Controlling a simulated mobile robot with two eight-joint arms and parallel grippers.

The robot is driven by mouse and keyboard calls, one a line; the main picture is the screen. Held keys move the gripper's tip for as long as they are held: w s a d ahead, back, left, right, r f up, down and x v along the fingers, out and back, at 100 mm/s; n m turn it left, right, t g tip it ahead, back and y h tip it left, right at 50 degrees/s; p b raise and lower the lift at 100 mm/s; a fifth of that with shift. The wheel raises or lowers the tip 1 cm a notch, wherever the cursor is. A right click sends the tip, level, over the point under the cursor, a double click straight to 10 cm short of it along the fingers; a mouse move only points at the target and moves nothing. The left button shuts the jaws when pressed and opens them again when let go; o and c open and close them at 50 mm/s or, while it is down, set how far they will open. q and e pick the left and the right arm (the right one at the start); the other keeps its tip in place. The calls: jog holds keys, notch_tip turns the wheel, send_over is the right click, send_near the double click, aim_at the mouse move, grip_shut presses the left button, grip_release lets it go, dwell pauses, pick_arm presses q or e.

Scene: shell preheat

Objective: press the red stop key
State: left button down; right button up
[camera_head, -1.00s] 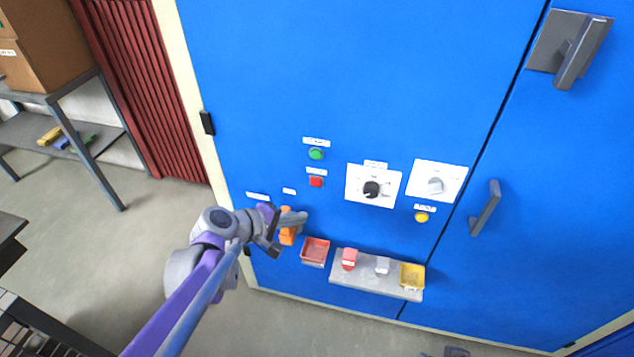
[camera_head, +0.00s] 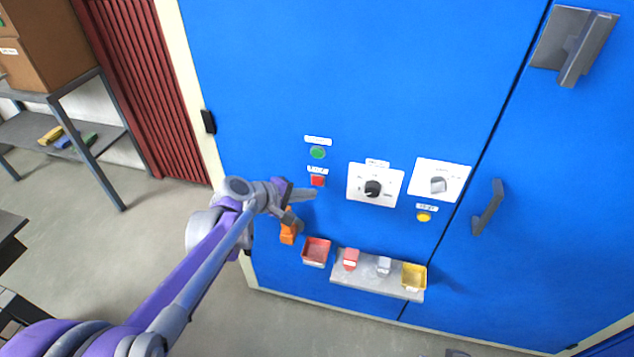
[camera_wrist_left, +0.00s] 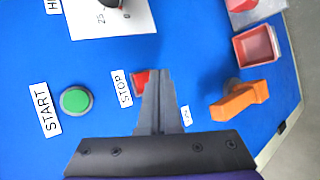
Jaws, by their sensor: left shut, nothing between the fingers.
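The red stop key (camera_head: 317,181) sits on the blue panel under the green start key (camera_head: 317,152). In the left wrist view the red stop key (camera_wrist_left: 141,82) shows beside its STOP label (camera_wrist_left: 123,89), partly hidden behind my fingers. My left gripper (camera_head: 312,193) is shut and empty, its tips just below the red key in the head view. The left gripper (camera_wrist_left: 158,75) also shows in the wrist view, pointing at the panel. I cannot tell whether the tips touch the panel. My right gripper is not clearly in view.
An orange handle (camera_head: 288,233) juts from the panel below my left gripper. A red tray (camera_head: 316,251) and a grey ledge (camera_head: 350,280) with a yellow bin (camera_head: 414,276) stick out lower down. A dial (camera_head: 372,188) and a yellow button (camera_head: 424,217) lie to the right.

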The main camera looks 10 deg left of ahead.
aim_at(319, 185)
pick_arm(q)
jog(key=shift+w, duration=0.7)
jog(key=shift+w, duration=0.15)
dwell(1.5)
jog(key=shift+w, duration=0.25)
jog(key=shift+w, duration=0.4)
dwell(0.7)
jog(key=shift+s, duration=0.85)
jog(key=shift+s+a+p, duration=0.1)
jog(key=shift+s+p, duration=0.3)
jog(key=shift+s, duration=2.1)
